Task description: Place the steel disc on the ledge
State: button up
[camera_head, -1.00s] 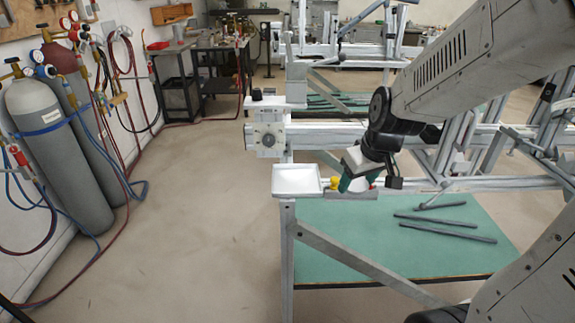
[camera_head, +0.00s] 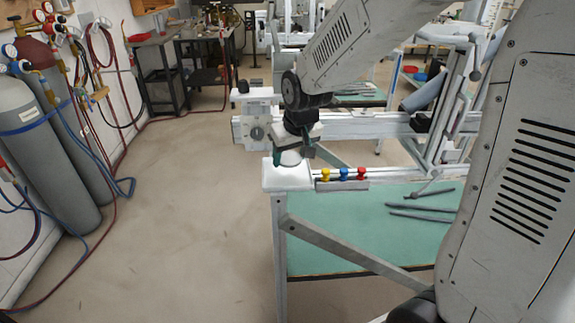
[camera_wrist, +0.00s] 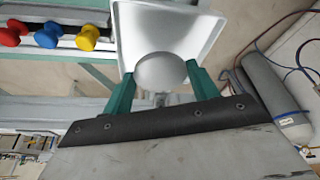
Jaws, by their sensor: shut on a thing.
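The steel disc (camera_wrist: 160,66) is grey and round, and sits between the green fingertips of my gripper (camera_wrist: 161,77) in the wrist view. My gripper is shut on it. In the head view the disc (camera_head: 291,158) shows pale under my gripper (camera_head: 293,153). The ledge, a white shallow-rimmed shelf (camera_head: 274,181) at the left end of the frame jig, is below the disc. The ledge's white surface (camera_wrist: 196,25) also shows behind the disc in the wrist view. I cannot tell whether the disc touches the ledge.
Yellow (camera_head: 325,175), blue (camera_head: 344,174) and red (camera_head: 361,174) knobs stand in a row just right of the ledge. A jig block (camera_head: 257,130) and a long rail (camera_head: 370,128) are behind. Dark rods (camera_head: 430,215) lie on the green tabletop (camera_head: 340,235). Floor left of the jig is clear.

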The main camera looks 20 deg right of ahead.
aim_at(289, 160)
jog(key=shift+a+x, duration=0.15)
jog(key=shift+x, duration=0.75)
jog(key=shift+a+x, duration=0.1)
jog(key=shift+x, duration=0.85)
jog(key=shift+s+f, duration=0.2)
jog(key=shift+f, duration=0.05)
jog(key=o, duration=1.2)
jog(key=shift+r, duration=0.1)
jog(key=v, duration=1.2)
jog(key=s+d+r+g, duration=0.1)
jog(key=s, duration=0.7)
jog(key=s+d+r, duration=0.1)
jog(key=s, duration=0.8)
jog(key=s+d+r+m+g, duration=0.1)
jog(key=s, duration=0.8)
jog(key=shift+g, duration=0.3)
